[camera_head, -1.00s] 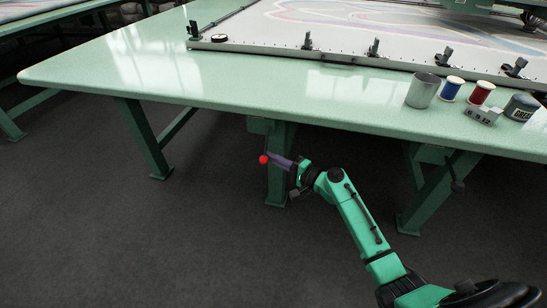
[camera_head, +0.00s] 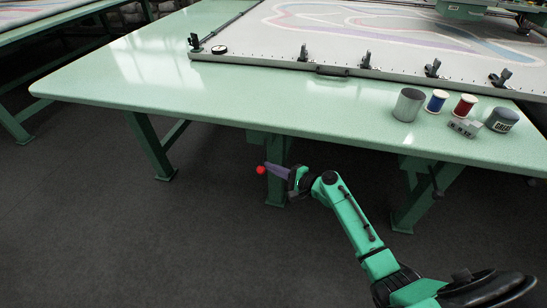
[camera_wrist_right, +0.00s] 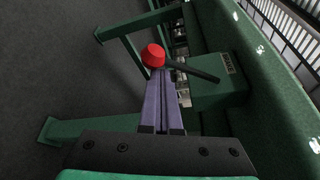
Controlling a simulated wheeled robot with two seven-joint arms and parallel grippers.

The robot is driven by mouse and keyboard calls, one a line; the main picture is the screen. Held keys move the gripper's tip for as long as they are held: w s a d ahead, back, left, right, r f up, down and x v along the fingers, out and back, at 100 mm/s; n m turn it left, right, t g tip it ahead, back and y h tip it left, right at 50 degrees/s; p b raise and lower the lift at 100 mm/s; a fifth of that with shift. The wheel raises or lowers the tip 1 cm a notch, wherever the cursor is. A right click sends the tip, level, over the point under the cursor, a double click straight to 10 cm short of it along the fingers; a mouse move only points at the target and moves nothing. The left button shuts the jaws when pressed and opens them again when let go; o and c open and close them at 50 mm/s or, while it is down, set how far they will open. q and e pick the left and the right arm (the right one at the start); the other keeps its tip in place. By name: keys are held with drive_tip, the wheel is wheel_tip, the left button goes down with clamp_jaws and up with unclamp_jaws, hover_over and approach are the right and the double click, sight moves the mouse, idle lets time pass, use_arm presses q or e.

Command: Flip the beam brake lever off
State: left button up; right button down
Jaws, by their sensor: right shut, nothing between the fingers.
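The beam brake lever shows best in the right wrist view: a dark rod (camera_wrist_right: 195,71) with a red knob (camera_wrist_right: 153,56) at its free end. The rod runs to a green box (camera_wrist_right: 222,88) with a small label. In the head view the red knob (camera_head: 261,170) shows below the table's front edge, and the rod is hard to make out. My right gripper (camera_head: 271,169) is shut and empty, its purple fingers (camera_wrist_right: 163,100) pointing at the knob. The tips are right by the knob; I cannot tell whether they touch. My left gripper is out of view.
The green table (camera_head: 130,65) spans above my right arm, with table legs (camera_head: 150,150) below. A grey cup (camera_head: 408,104), blue spool (camera_head: 437,101) and red spool (camera_head: 465,105) stand on it. Open floor lies left.

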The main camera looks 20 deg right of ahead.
use_arm(q)
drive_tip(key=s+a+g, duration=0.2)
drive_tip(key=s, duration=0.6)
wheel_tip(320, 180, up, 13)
drive_tip(key=p, duration=1.4)
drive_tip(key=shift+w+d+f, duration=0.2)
use_arm(e)
wheel_tip(320, 180, up, 5)
drive_tip(key=s+a+m+g, duration=0.2)
drive_tip(key=m+g, duration=0.1)
drive_tip(key=m, duration=0.2)
drive_tip(key=shift+s+a+r+m, duration=0.15)
drive_tip(key=shift+s+a+m, duration=0.15)
drive_tip(key=shift+s+a, duration=0.1)
